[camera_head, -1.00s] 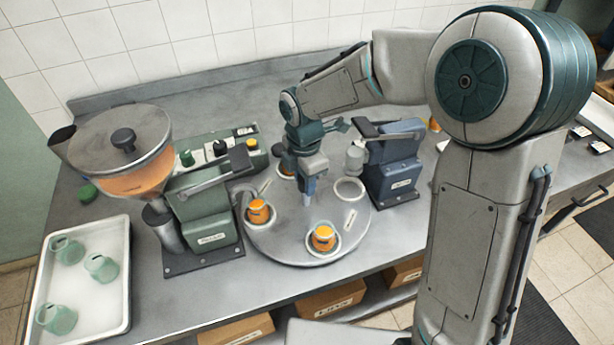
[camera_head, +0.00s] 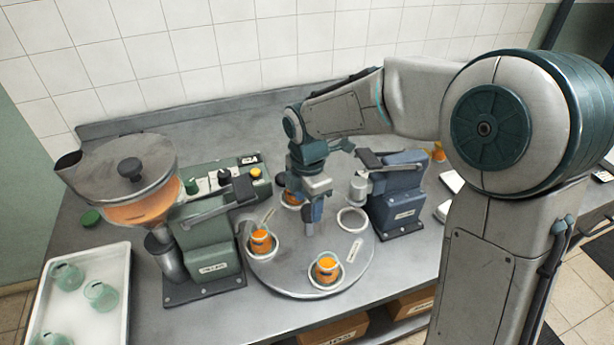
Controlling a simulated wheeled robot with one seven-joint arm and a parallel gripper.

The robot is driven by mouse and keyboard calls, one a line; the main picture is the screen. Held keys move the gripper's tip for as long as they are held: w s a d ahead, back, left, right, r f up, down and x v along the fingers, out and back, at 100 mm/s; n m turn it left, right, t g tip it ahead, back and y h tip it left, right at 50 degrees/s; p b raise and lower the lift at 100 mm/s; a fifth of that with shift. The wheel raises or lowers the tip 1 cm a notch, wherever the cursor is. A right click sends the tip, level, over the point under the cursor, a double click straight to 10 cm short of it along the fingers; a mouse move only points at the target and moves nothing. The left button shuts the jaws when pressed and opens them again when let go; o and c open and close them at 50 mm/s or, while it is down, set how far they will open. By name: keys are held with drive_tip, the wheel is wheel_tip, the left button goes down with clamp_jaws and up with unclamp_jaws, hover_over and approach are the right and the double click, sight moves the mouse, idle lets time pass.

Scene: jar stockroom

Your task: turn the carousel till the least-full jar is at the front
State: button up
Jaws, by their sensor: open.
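The round grey carousel (camera_head: 285,275) sits on the bench between two machines. A jar with orange contents (camera_head: 327,270) stands in its front seat. A second orange jar (camera_head: 261,241) stands in the left seat. A third jar (camera_head: 292,197) at the back is partly hidden behind my gripper. The right seat (camera_head: 352,220) is an empty pale ring. I cannot tell the exact fill levels from here. My gripper (camera_head: 309,226) is open, points down over the middle of the carousel and holds no jar. Whether it touches anything there is unclear.
A green filling machine (camera_head: 212,250) with an orange-filled hopper (camera_head: 130,175) stands left of the carousel, a blue-grey machine (camera_head: 397,195) close to its right. A white tray (camera_head: 118,275) with green glass jars lies at far left.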

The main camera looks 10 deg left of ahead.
wheel_tip(320, 180, up, 11)
drive_tip(key=shift+f, duration=0.15)
idle(0.4)
drive_tip(key=s+d+f+m+t, duration=0.1)
drive_tip(key=s+d+m, duration=0.6)
drive_tip(key=d+m, duration=0.4)
drive_tip(key=s+d+f+m+t, duration=0.2)
drive_tip(key=s+d+m, duration=0.5)
drive_tip(key=d+m, duration=0.4)
drive_tip(key=m, duration=0.3)
drive_tip(key=shift+s+d+f+m, duration=0.2)
drive_tip(key=shift+s+d+m, duration=0.1)
drive_tip(key=shift+s+m, duration=0.1)
drive_tip(key=c, duration=0.4)
drive_tip(key=shift+a, duration=0.15)
drive_tip(key=shift+c, duration=0.2)
